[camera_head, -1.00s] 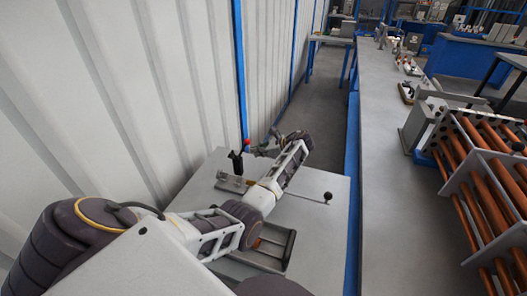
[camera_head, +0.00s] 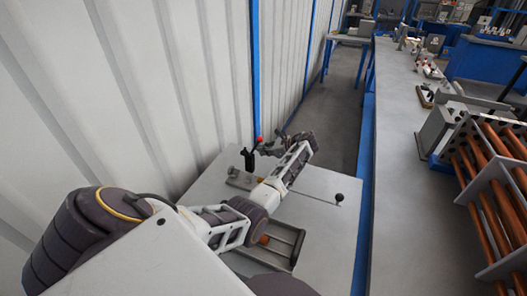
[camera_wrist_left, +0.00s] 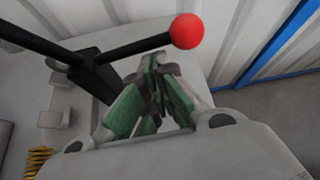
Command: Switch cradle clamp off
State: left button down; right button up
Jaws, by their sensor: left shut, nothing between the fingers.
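The cradle clamp has a black upright with a lever ending in a red ball (camera_head: 259,139); it stands on the small grey table near the wall. In the left wrist view the red ball (camera_wrist_left: 186,31) is at the upper right, on a black lever (camera_wrist_left: 135,46) joined to a black bracket. My left gripper (camera_head: 270,147) is close beside the lever at the table's far edge. In the left wrist view its green-padded fingers (camera_wrist_left: 160,65) are together and empty, below the lever in the picture. I cannot tell whether they touch it. My right gripper is not seen.
The small table (camera_head: 325,228) carries a dark tray frame (camera_head: 272,246) and a rod with a black knob (camera_head: 339,198). A corrugated wall (camera_head: 120,100) stands close on the left. A long bench with a rack of copper tubes (camera_head: 490,190) is on the right.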

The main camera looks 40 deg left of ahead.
pick_arm(q)
jog(key=shift+r, duration=0.15)
jog(key=shift+p, duration=0.45)
jog(key=shift+r, duration=0.1)
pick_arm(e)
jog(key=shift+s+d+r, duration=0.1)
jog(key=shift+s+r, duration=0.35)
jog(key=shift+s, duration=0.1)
